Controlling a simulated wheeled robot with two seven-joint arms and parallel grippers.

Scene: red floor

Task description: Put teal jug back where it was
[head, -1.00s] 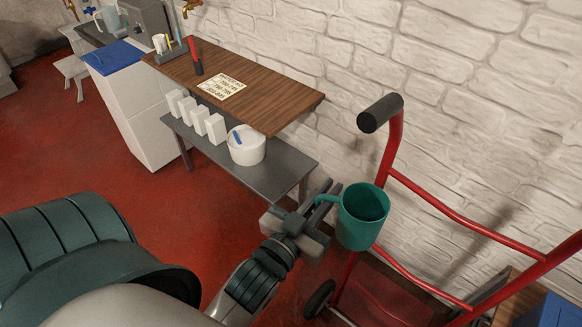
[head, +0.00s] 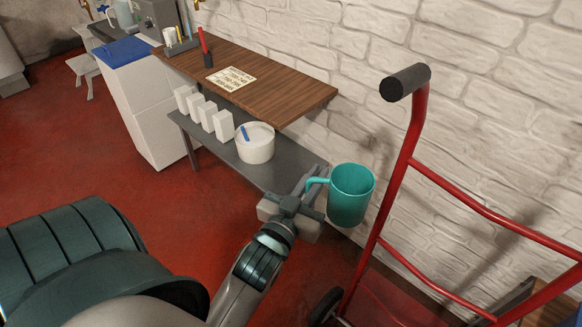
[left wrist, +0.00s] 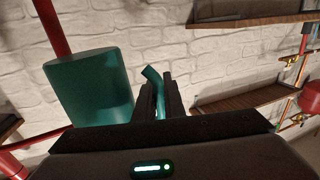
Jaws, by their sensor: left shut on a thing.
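The teal jug (head: 351,196) is upright in the air, with its open top showing, in front of the white brick wall. My left gripper (head: 314,187) is shut on the jug's handle, on the jug's left side. In the left wrist view the jug (left wrist: 90,88) fills the left part, and the handle (left wrist: 153,78) sits between the fingers of my left gripper (left wrist: 158,98). My right gripper does not show in either view.
A wooden-topped table (head: 262,85) stands against the wall. Its grey lower shelf (head: 275,174) holds white blocks (head: 207,116) and a white tub (head: 255,144). A red hand truck (head: 408,150) stands right of the jug. A white cabinet (head: 150,110) stands at the left.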

